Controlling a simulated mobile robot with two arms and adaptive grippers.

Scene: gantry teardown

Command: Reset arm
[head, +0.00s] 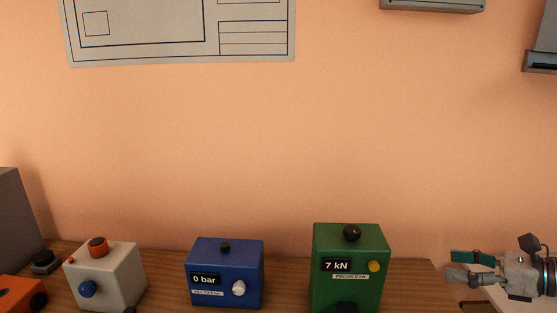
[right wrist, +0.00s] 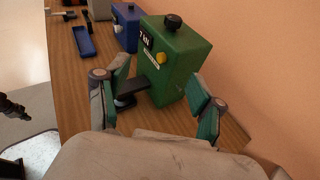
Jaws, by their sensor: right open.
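My right gripper (head: 460,267) is at the right edge of the head view, its fingers pointing left. It is open and empty, to the right of the green box and apart from it in that view. In the right wrist view, the two green-padded fingers (right wrist: 160,80) are spread, with the green box (right wrist: 178,62) showing beyond and between them. In the head view, the green box (head: 350,260) has a "7 kN" display, a black top knob and a yellow button.
A blue box (head: 225,275) reading "0 bar" and a pale box (head: 107,275) with orange and blue knobs stand on the wooden bench (head: 165,288). An orange item (head: 15,291) is at far left. A blue tray (right wrist: 82,42) lies on the bench. The wall rises behind.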

